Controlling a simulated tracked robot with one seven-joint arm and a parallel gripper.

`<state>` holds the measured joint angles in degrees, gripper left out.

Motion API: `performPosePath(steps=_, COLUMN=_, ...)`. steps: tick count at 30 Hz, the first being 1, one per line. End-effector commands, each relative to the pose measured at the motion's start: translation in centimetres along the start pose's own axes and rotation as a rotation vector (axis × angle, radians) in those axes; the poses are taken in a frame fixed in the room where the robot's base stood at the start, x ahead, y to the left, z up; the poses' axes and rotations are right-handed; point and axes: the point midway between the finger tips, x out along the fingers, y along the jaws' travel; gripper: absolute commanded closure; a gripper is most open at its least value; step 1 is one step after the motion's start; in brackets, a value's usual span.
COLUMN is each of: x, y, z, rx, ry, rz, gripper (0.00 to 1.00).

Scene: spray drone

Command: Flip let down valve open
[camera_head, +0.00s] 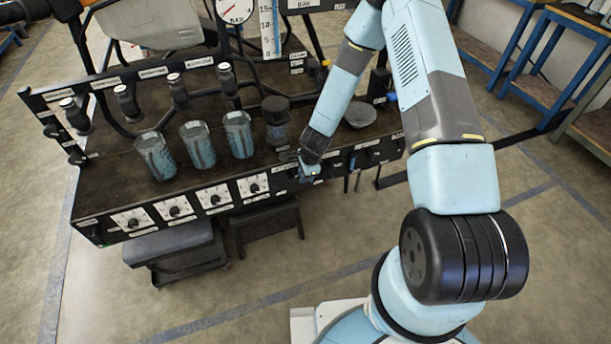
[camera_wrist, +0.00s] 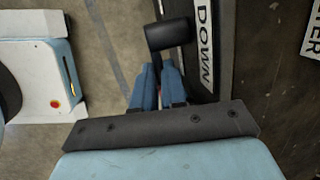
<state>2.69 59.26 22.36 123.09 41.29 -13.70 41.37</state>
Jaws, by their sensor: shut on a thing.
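My gripper (camera_head: 308,172) is at the front panel of the black bench in the head view, low on its front edge. In the wrist view my two blue fingers (camera_wrist: 158,78) are close together at the let down valve. The valve's black handle (camera_wrist: 170,34) shows just beyond the fingertips, beside a white label (camera_wrist: 205,45) reading "DOWN". The fingers are shut on the valve handle; the gripped part is mostly hidden between them. In the head view the arm and gripper cover the valve.
The black bench (camera_head: 105,190) carries several glass cylinders (camera_head: 197,145) and a round grey bowl (camera_head: 360,113). Several white-plated knobs (camera_head: 253,186) line its front, left of my gripper. A low black step (camera_head: 175,243) stands in front. Blue-framed tables (camera_head: 550,60) stand at right.

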Motion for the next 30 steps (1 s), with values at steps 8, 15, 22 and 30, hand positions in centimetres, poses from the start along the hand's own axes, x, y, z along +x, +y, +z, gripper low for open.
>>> performPosePath(steps=8, x=-0.33, y=-0.53, z=-0.23, rx=-0.014, ry=0.088, rz=-0.011, gripper=1.00)
performPosePath(steps=15, x=-0.57, y=-0.60, z=-0.09, rx=-0.027, ry=0.150, rz=-0.012, gripper=1.00)
performPosePath(steps=22, x=-0.80, y=-0.71, z=-0.08, rx=-0.034, ry=0.195, rz=-0.014, gripper=1.00)
performPosePath(steps=30, x=-0.93, y=-0.83, z=-0.11, rx=-0.034, ry=0.206, rz=-0.017, gripper=1.00)
